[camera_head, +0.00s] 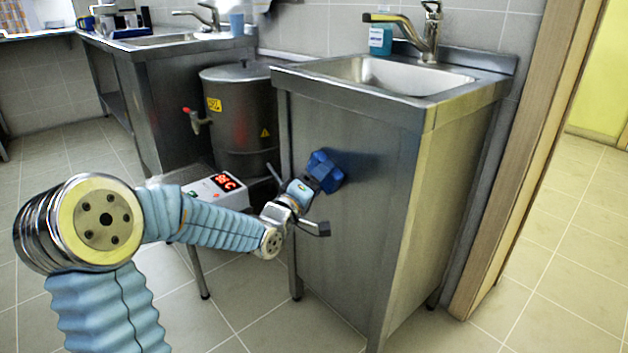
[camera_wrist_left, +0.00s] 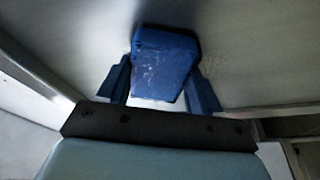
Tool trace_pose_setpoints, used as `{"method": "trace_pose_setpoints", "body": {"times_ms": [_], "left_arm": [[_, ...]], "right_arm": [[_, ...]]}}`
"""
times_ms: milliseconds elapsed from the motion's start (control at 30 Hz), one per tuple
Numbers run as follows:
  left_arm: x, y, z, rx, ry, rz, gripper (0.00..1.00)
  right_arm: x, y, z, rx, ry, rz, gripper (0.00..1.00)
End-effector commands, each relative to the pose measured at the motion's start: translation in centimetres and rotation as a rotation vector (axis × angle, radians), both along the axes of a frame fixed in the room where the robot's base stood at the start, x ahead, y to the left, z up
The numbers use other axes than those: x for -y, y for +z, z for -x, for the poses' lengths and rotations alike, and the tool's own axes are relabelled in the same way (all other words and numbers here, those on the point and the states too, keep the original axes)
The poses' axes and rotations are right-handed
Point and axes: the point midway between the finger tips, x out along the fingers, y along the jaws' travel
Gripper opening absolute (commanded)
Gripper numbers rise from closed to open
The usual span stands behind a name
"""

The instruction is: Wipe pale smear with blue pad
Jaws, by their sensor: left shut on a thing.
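The blue pad (camera_head: 329,168) is against or very close to the flat steel side of the sink cabinet (camera_head: 350,240). My left gripper (camera_head: 314,180) is shut on it. In the left wrist view the pad (camera_wrist_left: 165,65) sits between the two blue fingers and has whitish marks on its face. A faint pale smear (camera_wrist_left: 214,66) shows on the grey panel just right of the pad; part of it may be hidden behind the pad. I cannot make out the smear in the head view. My right gripper is not in view.
A large steel pot (camera_head: 240,115) with a tap stands left of the cabinet, beside a white box with a red display (camera_head: 222,185). A basin, faucet (camera_head: 425,35) and blue bottle (camera_head: 380,39) are on top. A wooden door frame (camera_head: 530,160) is at right. The floor in front is clear.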

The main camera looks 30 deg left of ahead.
Motion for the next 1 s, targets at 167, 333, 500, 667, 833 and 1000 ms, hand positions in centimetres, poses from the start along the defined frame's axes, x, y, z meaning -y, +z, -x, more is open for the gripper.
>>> {"method": "trace_pose_setpoints", "body": {"times_ms": [167, 333, 500, 667, 833, 1000], "left_arm": [[1.5, -0.2, 0.6, 0.002, -0.001, 0.0, 0.41], [2.6, -0.1, 1.0, 0.002, 0.0, -0.001, 0.41], [3.1, -0.1, 1.2, 0.001, 0.001, 0.0, 0.41], [4.6, -0.2, 1.7, 0.001, -0.002, 0.0, 0.41], [5.9, -0.1, 2.1, 0.002, -0.003, 0.0, 0.41], [6.2, 0.1, 2.2, 0.002, -0.004, 0.0, 0.41]], "right_arm": [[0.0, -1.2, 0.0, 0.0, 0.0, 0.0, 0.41], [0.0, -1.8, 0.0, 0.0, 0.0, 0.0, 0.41], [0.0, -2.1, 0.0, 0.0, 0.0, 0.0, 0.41], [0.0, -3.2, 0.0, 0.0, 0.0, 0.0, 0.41], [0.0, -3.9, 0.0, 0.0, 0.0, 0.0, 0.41], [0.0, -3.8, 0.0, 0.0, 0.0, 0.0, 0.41]]}}
